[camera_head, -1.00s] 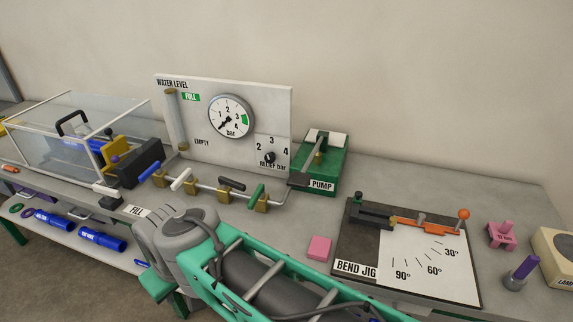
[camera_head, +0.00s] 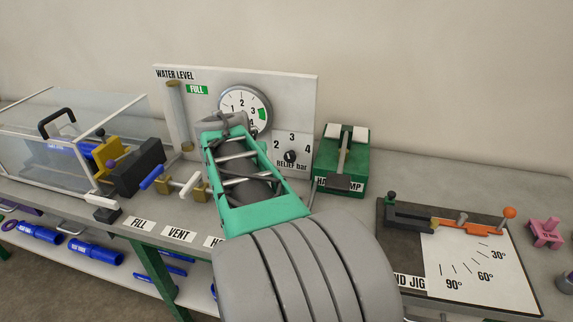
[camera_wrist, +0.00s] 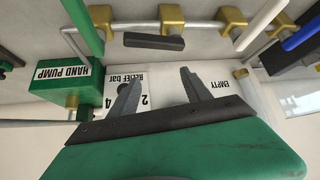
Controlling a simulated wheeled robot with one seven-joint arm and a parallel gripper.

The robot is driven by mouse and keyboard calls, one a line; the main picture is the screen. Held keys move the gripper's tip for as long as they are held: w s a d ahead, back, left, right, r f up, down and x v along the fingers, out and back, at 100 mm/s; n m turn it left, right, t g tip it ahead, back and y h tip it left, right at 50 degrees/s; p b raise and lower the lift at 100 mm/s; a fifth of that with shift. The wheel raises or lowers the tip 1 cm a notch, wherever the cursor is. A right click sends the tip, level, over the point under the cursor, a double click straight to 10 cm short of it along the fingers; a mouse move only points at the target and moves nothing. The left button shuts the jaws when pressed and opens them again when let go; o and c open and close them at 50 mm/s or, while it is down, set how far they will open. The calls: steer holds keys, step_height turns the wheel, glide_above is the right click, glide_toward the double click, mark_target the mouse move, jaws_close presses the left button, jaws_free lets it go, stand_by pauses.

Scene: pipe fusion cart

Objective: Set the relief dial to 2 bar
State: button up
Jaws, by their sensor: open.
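The relief dial (camera_head: 290,156) is a small dark knob on the white panel (camera_head: 235,75), with the marks 2, 3 and 4 around it. Its pointer is too small to read. In the wrist view the panel is upside down, with the dial's "4" and "2" labels (camera_wrist: 140,101) beside one finger, and the dark dial (camera_wrist: 122,88) is partly covered by that finger. My gripper (camera_wrist: 160,78) is open and empty, its two grey fingers apart in front of the panel. In the head view my arm hides the gripper, just left of the dial.
The pressure gauge (camera_head: 244,104) is partly covered by my arm. The green hand pump (camera_head: 340,180) stands right of the dial. A pipe with valves (camera_wrist: 200,25) runs close to the gripper. The bend jig (camera_head: 470,270) lies at right; a clear tank (camera_head: 45,150) stands at left.

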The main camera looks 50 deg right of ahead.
mark_target(289, 156)
steer(key=s+d+m+g+h, duration=0.1)
steer(key=s+d+m+h, duration=0.15)
steer(key=d, duration=0.85)
steer(key=shift+m+y, duration=0.25)
steer(key=shift+m, duration=0.1)
steer(key=x, duration=0.7)
steer(key=shift+s+d+f+p, duration=0.1)
steer(key=shift+s+f+p, duration=0.05)
steer(key=shift+s+p, duration=0.2)
steer(key=shift+c, duration=0.6)
jaws_close()
